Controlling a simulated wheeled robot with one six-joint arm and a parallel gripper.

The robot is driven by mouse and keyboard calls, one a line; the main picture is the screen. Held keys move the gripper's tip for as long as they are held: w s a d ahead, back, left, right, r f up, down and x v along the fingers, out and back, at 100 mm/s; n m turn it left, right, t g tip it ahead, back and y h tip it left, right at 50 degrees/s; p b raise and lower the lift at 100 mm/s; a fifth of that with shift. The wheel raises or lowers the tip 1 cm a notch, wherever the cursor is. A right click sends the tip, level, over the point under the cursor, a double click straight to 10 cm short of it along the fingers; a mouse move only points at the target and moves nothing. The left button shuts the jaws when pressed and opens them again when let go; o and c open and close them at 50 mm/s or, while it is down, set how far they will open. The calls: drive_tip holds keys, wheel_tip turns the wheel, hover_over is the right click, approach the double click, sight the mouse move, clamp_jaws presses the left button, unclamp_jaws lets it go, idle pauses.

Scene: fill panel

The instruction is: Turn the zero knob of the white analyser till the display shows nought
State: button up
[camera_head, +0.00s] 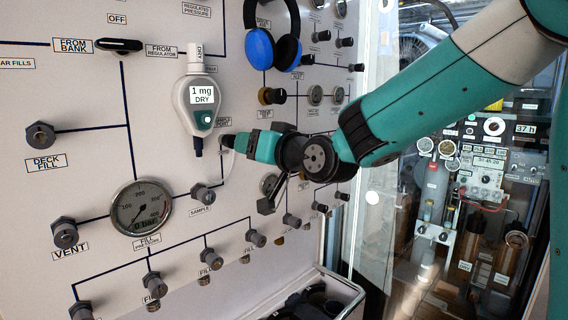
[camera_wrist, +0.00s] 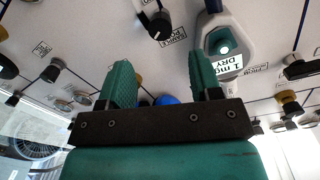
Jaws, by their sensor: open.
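The white analyser (camera_head: 200,92) hangs upright on the panel, and its display (camera_head: 203,95) reads "1 mg DRY". My gripper (camera_head: 229,141) is to the lower right of the analyser, near the panel. In the wrist view my gripper (camera_wrist: 162,75) is open, with nothing between its fingers.
A black sample-point valve (camera_wrist: 156,22) lies beyond the finger gap in the wrist view. Blue headphones (camera_head: 272,45) hang above my gripper. A pressure gauge (camera_head: 141,208) and several valve knobs line the panel below. A glass partition (camera_head: 375,120) stands to the right.

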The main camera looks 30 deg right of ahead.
drive_tip(key=b+v, duration=0.2)
drive_tip(key=v, duration=0.6)
drive_tip(key=shift+s, duration=0.2)
drive_tip(key=shift+r, duration=0.1)
